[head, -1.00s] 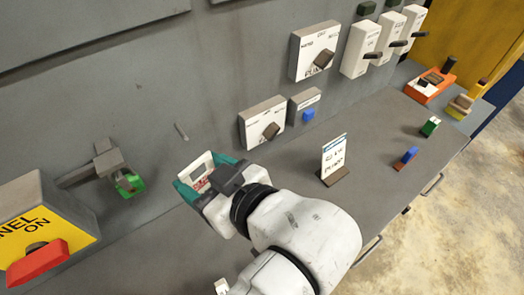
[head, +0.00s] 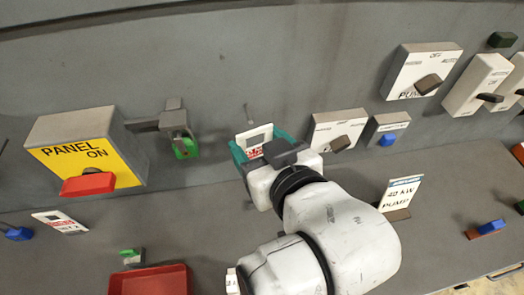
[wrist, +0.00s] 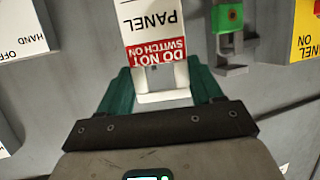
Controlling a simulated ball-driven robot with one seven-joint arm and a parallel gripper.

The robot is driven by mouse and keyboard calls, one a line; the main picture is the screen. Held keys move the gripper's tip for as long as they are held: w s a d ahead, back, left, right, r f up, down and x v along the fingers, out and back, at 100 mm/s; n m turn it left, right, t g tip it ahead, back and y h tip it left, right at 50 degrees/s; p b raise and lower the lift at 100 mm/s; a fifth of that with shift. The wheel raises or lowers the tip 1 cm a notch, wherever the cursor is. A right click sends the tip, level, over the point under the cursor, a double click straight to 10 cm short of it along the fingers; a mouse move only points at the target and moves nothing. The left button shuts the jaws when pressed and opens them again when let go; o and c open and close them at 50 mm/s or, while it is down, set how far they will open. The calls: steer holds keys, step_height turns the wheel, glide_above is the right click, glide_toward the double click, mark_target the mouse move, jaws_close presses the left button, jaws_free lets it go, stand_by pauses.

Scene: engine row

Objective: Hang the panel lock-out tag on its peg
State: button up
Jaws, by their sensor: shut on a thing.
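The panel lock-out tag is white with a red "DO NOT SWITCH ON" band and the word PANEL (wrist: 152,22). It also shows in the head view (head: 254,138). My gripper (head: 259,144) is shut on it, with green fingers at the tag's sides; the wrist view shows the gripper (wrist: 161,78) too. A thin peg (head: 248,114) sticks out of the grey wall just above the tag in the head view. The tag looks apart from the peg, though the depth gap is hard to judge. I cannot make out the peg in the wrist view.
Left of the tag are a hasp with a green padlock (head: 185,148) and the yellow PANEL box (head: 80,150) with a red handle. Right are switch boxes (head: 338,133). Another tag (head: 60,222) and a red tray (head: 150,281) lie on the bench.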

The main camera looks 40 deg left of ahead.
steer(key=shift+w+a+f+b, duration=0.25)
steer(key=shift+w+a+b, duration=0.1)
steer(key=shift+w+a, duration=0.4)
steer(key=shift+w+a+f+b, duration=0.3)
steer(key=shift+w+a, duration=0.3)
steer(key=shift+a, duration=0.3)
steer(key=shift+w+a+f+b, duration=0.2)
steer(key=shift+w+a+b, duration=0.15)
steer(key=shift+w+a, duration=0.4)
steer(key=shift+a, duration=0.1)
steer(key=o, duration=1.1)
steer(key=b+v, duration=0.1)
steer(key=v, duration=1)
steer(key=shift+f, duration=0.1)
